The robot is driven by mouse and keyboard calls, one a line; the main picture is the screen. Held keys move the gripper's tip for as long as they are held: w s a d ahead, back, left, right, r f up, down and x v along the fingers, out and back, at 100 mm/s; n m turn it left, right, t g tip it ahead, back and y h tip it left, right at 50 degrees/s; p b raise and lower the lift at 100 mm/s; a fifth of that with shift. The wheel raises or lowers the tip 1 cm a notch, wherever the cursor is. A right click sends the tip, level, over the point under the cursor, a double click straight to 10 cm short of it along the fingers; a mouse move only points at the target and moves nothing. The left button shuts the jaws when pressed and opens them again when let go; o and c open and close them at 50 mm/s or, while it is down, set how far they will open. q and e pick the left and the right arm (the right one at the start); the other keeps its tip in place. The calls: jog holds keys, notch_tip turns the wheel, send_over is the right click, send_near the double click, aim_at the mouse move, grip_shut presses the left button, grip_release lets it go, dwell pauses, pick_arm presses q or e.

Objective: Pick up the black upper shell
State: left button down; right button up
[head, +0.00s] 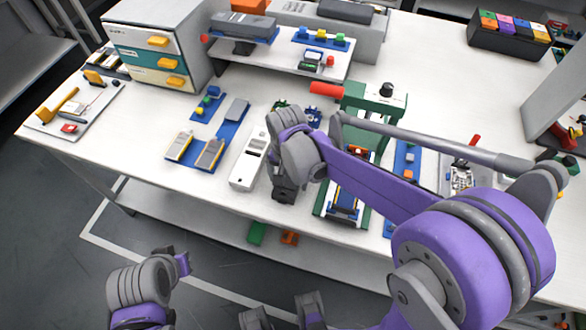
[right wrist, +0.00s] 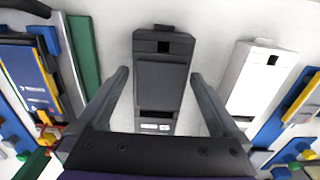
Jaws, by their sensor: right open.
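The black upper shell (right wrist: 162,85) lies on the white bench top in the right wrist view. It is a long dark block with a raised panel and a small white label near its lower end. My right gripper (right wrist: 159,76) is open, with one finger on each side of the shell and a visible gap to each. It does not grip the shell. In the head view my right wrist hangs over the shell's spot and hides most of it.
A white shell (head: 250,158) lies just left of my right wrist. A green-framed press (head: 375,103) with a red handle stands to the right. Blue trays (head: 226,132) with parts lie further left. A raised shelf (head: 285,57) stands behind.

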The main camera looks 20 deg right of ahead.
jog(key=shift+f, duration=0.5)
jog(key=c, duration=1.2)
jog(key=shift+r, duration=0.1)
jog(key=shift+c, duration=0.2)
notch_tip(320, 180, up, 10)
jog(key=shift+f+p, duration=0.1)
jog(key=shift+p, duration=0.4)
